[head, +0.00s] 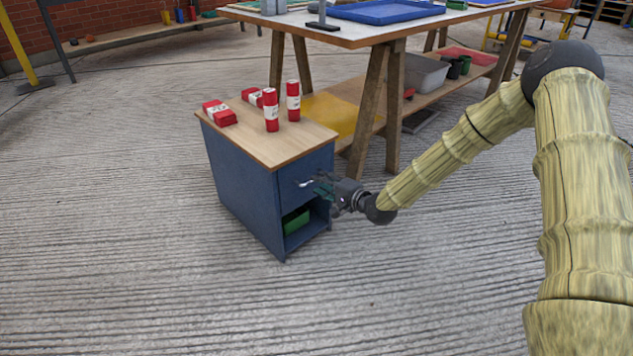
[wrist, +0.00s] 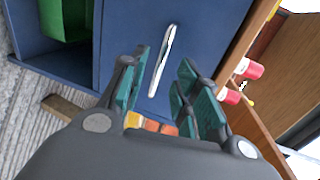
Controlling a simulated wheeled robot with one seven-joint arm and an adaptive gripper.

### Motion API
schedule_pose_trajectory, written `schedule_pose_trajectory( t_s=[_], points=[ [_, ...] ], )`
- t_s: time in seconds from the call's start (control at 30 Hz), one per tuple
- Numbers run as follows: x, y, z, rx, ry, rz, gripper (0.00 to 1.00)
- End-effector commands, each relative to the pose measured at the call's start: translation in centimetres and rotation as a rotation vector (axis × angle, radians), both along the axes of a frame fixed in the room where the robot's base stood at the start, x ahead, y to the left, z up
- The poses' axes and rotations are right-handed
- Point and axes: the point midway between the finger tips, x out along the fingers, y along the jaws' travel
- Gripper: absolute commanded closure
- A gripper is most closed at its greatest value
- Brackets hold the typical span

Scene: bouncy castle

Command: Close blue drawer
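The blue cabinet (head: 238,182) stands on the ridged floor with a wooden top. Its blue drawer (head: 290,187) is at the upper front, above an open compartment, and its front looks flush or nearly flush with the cabinet. A silver bar handle (wrist: 162,60) is on the drawer front; it also shows in the head view (head: 305,183). My gripper (head: 322,184) is in front of the drawer. In the wrist view its teal fingers (wrist: 168,92) are spread apart with nothing between them, and the handle lies just beyond the gap. Whether a fingertip touches the drawer front I cannot tell.
A green box (head: 296,221) sits in the open compartment. Several red-and-white packages, including an upright one (head: 271,110), are on the cabinet top (head: 262,142). A wooden workbench (head: 395,30) with trestle legs stands close behind. The floor in front is clear.

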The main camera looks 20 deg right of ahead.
Motion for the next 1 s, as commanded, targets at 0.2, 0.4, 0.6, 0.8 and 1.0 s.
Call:
schedule_pose_trajectory(
  t_s=[0.2,0.4,0.6,0.8,1.0],
  points=[
    [-3.5,-2.0,1.0,0.002,-0.001,-0.002,0.68],
    [-5.9,-3.2,1.5,0.001,-0.002,-0.001,0.68],
    [-6.9,-3.7,1.7,0.002,-0.001,-0.001,0.68],
    [-7.1,-3.7,1.8,0.001,-0.002,0.000,0.68],
    [-7.1,-3.7,1.7,0.001,-0.002,0.000,0.68]
  ],
)
